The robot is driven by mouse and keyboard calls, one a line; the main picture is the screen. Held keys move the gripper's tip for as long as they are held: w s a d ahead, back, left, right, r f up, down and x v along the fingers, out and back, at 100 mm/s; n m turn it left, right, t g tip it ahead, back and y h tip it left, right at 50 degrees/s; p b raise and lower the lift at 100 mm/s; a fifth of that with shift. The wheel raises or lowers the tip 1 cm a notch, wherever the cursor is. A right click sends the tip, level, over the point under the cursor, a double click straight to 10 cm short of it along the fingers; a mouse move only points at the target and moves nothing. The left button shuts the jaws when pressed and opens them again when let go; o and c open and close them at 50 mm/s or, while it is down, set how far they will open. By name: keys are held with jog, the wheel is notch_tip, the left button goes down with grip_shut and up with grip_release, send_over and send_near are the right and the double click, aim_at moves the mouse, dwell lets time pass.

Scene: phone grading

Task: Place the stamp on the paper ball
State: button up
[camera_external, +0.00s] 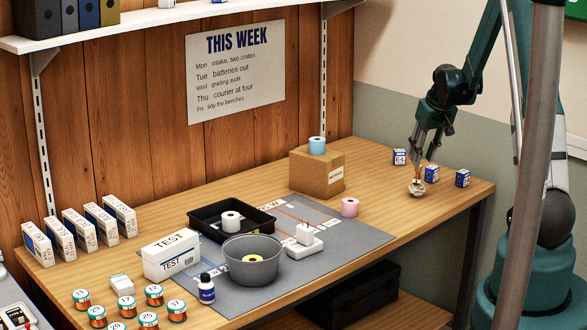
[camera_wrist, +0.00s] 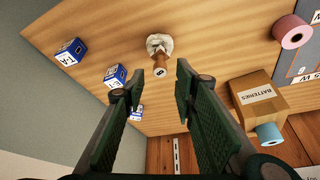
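The brown stamp (camera_external: 419,171) appears upright on the crumpled whitish paper ball (camera_external: 417,188) near the right end of the wooden table. In the wrist view the stamp (camera_wrist: 159,58), with a round mark numbered 8 on its near end, overlaps the paper ball (camera_wrist: 158,42). My gripper (camera_external: 421,160) points down just above the stamp. In the wrist view my gripper (camera_wrist: 160,75) has its fingers spread, with a gap on each side of the stamp. Exact contact between stamp and ball is hard to tell.
Several small blue-and-white boxes (camera_external: 432,173) stand close around the ball. A cardboard box (camera_external: 318,175) with a blue roll on top and a pink roll (camera_external: 350,207) are to the left. A grey mat (camera_external: 365,238) holds a black tray and bowl. The table's front right is clear.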

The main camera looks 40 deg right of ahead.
jog(key=d+v, duration=0.1)
jog(key=v, duration=0.5)
jog(key=shift+a, duration=0.5)
jog(key=shift+s+r, duration=0.1)
jog(key=shift+s, duration=0.05)
jog(key=shift+a, duration=0.1)
jog(key=s+a+r+n, duration=0.1)
jog(key=s+a+r, duration=0.1)
jog(key=a+r, duration=0.5)
jog(key=s+a+r+t, duration=0.1)
jog(key=s+a+r, duration=0.15)
jog(key=a, duration=0.85)
jog(key=s+a+r+n, duration=0.1)
jog(key=a+r, duration=0.5)
jog(key=a, duration=0.3)
jog(key=s+a+r+n+t+y, duration=0.1)
jog(key=s+a+r+n+t, duration=0.1)
jog(key=s+a, duration=1.5)
jog(key=a, duration=0.3)
jog(key=shift+s+n+y, duration=0.3)
jog(key=shift+s+y, duration=0.1)
